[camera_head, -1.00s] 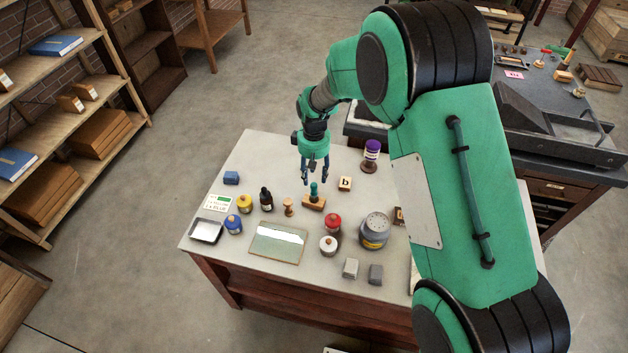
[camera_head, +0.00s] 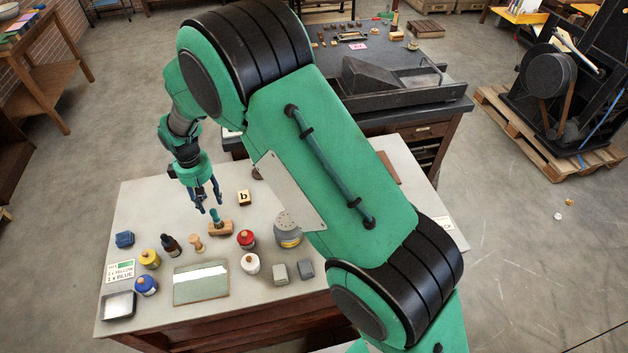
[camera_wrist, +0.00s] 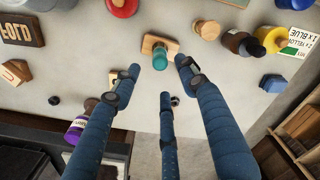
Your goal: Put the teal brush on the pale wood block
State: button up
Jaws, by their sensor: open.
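The teal brush (camera_head: 215,215) stands upright on the pale wood block (camera_head: 222,229) on the grey-topped table. In the wrist view the teal brush (camera_wrist: 160,56) is seen almost end-on, over the pale wood block (camera_wrist: 152,43). My gripper (camera_head: 208,205) is just above the brush, pointing down. In the wrist view its blue fingers (camera_wrist: 159,78) are spread apart, with nothing between their tips. The brush lies just beyond the fingertips in that view. The exact gap between fingertips and brush is hard to tell.
A lettered wood cube (camera_head: 244,198) stands to the block's right. A wooden peg (camera_head: 196,243), dark bottle (camera_head: 171,245), red-lidded jar (camera_head: 246,240) and grey tin (camera_head: 288,232) stand near. A glass plate (camera_head: 201,283) lies in front. My arm hides the table's back right.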

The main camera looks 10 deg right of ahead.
jog(key=s+d+r+m+t, duration=0.15)
jog(key=s+d+r, duration=0.25)
jog(key=d+r, duration=0.85)
jog(key=s+d+r+m+t, duration=0.1)
jog(key=s+d+r+m, duration=0.3)
jog(key=d+r, duration=0.8)
jog(key=s+d+r+m+t, duration=0.1)
jog(key=s+d+r, duration=0.2)
jog(key=s, duration=0.6)
jog(key=s+d+r+m+t, duration=0.1)
jog(key=s+d+r+m, duration=0.1)
jog(key=s+d+r, duration=0.2)
jog(key=s+d+r+m+t, duration=0.1)
jog(key=s+d+r, duration=0.3)
jog(key=s, duration=0.9)
jog(key=d+m, duration=0.1)
jog(key=d, duration=0.2)
jog(key=shift+s+d, duration=0.25)
jog(key=shift+s, duration=0.1)
notch_tip(320, 180, down, 4)
jog(key=b, duration=0.4)
jog(key=shift+f, duration=0.1)
